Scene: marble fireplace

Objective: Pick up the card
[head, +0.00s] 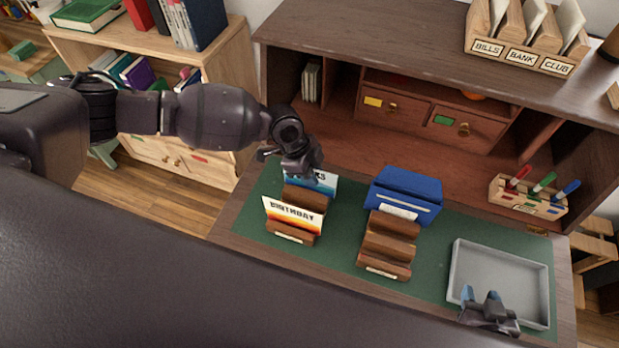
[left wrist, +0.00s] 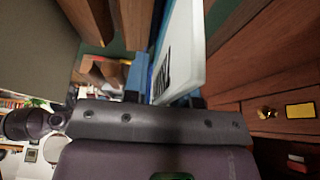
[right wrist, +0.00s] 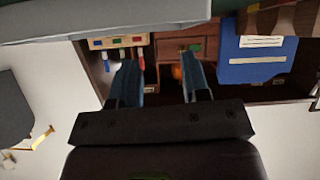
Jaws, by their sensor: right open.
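A blue and white card (head: 322,182) with lettering ending in "KS" stands in the back of the left wooden rack (head: 305,197). A "BIRTHDAY" card (head: 292,214) stands in front of it. My left gripper (head: 298,167) is at the top of the blue and white card and hides part of it. In the left wrist view the card (left wrist: 187,50) lies between the left fingers (left wrist: 165,98); whether they press on it is unclear. My right gripper (head: 488,297) is open and empty over the grey tray (head: 457,272); its spread fingers show in the right wrist view (right wrist: 160,75).
A second wooden rack (head: 388,247) stands mid-mat with a blue box-like holder (head: 405,190) behind it. A pen block (head: 530,197) is at the right. Drawers (head: 395,104) and a shelf with a file sorter (head: 525,45) rise behind. Green mat (head: 342,235) is bare between the racks.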

